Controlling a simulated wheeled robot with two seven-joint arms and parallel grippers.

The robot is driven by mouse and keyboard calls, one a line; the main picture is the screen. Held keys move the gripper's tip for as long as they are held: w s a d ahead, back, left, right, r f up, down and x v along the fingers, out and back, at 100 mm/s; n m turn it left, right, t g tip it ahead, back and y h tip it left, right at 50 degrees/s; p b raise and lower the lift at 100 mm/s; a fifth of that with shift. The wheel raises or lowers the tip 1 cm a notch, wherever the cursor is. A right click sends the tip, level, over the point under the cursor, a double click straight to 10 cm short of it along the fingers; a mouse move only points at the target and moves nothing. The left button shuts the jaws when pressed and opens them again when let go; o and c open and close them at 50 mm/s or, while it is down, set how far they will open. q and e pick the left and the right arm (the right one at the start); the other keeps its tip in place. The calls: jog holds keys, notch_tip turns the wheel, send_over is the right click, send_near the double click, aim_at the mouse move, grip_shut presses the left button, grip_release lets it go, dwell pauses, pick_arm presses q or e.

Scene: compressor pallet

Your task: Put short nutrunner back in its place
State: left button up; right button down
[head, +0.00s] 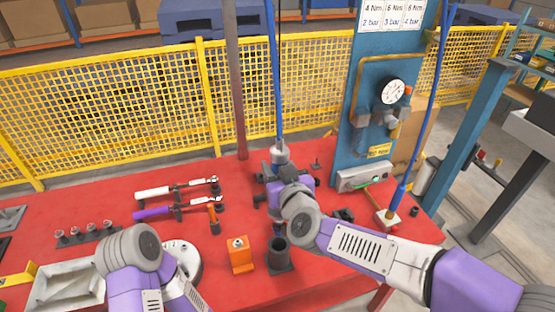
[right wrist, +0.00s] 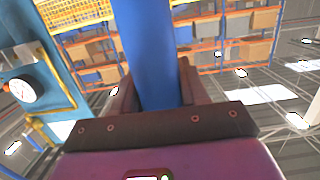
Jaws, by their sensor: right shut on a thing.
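The short nutrunner (head: 280,154) is upright in my right gripper (head: 277,172), with its grey top and a blue hose (head: 275,85) rising above it. In the right wrist view its blue length (right wrist: 147,50) runs up between the dark fingers of my right gripper (right wrist: 157,88), which are shut on it. The gripper and wrist hide its lower part in the head view. A dark cylindrical holder (head: 279,254) stands on the red table (head: 330,230), in front of the right gripper. My left arm is at the lower left; its gripper is out of view.
An orange block (head: 239,257) stands left of the holder. Two wrenches (head: 175,188) lie left of the right gripper. A blue panel with a gauge (head: 391,92) rises at the right, and another blue tool (head: 401,192) stands beyond my right forearm. A yellow fence (head: 100,100) is behind.

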jog(key=shift+s+r, duration=0.25)
jog(key=shift+s, duration=0.1)
